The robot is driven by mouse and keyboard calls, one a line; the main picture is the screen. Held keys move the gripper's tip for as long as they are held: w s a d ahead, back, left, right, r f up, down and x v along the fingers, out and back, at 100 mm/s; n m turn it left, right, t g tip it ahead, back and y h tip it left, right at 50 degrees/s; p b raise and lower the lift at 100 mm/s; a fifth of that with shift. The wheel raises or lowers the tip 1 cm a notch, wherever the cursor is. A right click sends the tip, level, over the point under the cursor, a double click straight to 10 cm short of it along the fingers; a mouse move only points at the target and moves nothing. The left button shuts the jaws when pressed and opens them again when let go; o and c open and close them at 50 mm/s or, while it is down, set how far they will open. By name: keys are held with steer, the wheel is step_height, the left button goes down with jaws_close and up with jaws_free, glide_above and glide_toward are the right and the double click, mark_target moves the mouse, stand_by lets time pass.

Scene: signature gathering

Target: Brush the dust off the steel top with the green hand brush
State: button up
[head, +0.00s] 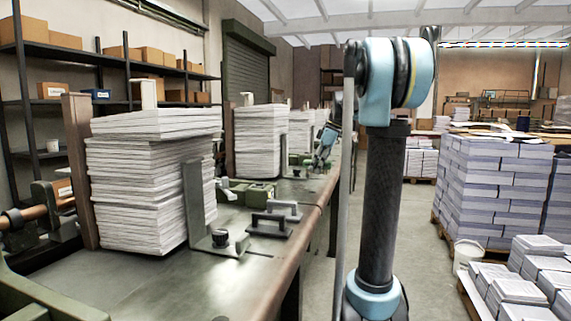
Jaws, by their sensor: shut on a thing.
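The steel top (165,290) is a long grey bench surface with a brown front edge, running from the near left to the back middle. It looks dull and smudged; I cannot make out single patches of dust. My arm rises at the right of the bench and bends away from me. My gripper (322,158) is small and far off, over the bench near its front edge. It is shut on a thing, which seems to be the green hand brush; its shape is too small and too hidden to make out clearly.
A tall paper stack (150,185) stands on the near bench beside a metal angle bracket (200,210). Dark handled blocks (270,222) and a green fixture (247,191) lie beyond. Another stack (260,142) stands farther back.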

steer(key=shift+r, duration=1.15)
